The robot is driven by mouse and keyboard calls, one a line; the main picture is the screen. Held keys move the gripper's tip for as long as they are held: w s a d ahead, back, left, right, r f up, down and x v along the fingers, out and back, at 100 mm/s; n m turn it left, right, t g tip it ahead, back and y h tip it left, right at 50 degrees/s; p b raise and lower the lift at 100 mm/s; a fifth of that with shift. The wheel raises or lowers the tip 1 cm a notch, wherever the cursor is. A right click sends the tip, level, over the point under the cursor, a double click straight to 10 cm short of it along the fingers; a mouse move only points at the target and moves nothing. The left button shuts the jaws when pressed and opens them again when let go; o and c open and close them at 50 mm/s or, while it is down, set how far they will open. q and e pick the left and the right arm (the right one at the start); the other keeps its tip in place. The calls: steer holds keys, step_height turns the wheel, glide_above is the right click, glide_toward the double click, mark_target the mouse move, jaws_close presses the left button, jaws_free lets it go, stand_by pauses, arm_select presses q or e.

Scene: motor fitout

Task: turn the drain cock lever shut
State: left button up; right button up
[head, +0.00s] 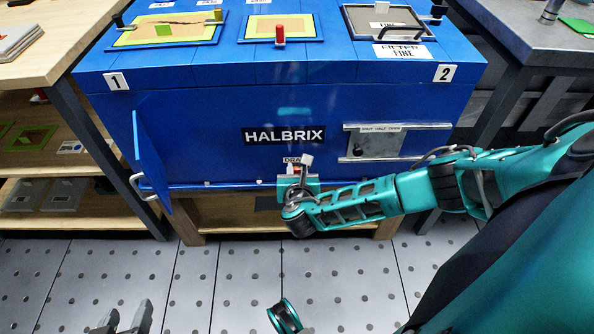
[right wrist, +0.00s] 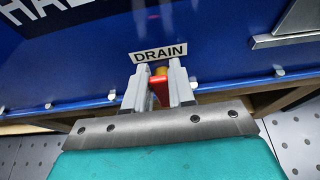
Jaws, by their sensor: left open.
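The drain cock lever (right wrist: 159,90) is red and shows between the two grey fingers of my right gripper (right wrist: 160,92) in the right wrist view. A bit of brass-coloured fitting (right wrist: 162,70) shows just above it, below the DRAIN label (right wrist: 159,53). The fingers are close together with the lever filling the gap; the right gripper looks shut on it. In the head view my right gripper (head: 297,178) is at the blue machine's lower front edge and hides most of the cock. My left gripper (head: 124,320) is open and empty, low over the floor at the bottom left.
The blue HALBRIX machine (head: 215,110) stands on a wooden frame. A blue flap with a handle (head: 152,165) sticks out at its front left. A silver slide plate (head: 375,143) is at its front right. Benches stand on both sides; the floor in front is clear.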

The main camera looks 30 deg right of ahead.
arm_select(q)
steer(key=shift+a, duration=0.1)
arm_select(e)
jaws_close()
arm_select(q)
steer(key=shift+r, duration=0.1)
arm_select(e)
steer(key=shift+s+d, duration=0.15)
arm_select(q)
steer(key=shift+d+f+b, duration=0.3)
steer(key=shift+f+b, duration=0.3)
steer(key=shift+b, duration=0.35)
arm_select(e)
steer(key=s+d+f+m+t+y, duration=0.2)
steer(key=d+f+m+t+y, duration=0.2)
steer(key=m, duration=0.9)
steer(key=shift+s+f+m+t, duration=0.3)
steer(key=shift+f+t, duration=0.3)
steer(key=shift+t, duration=0.6)
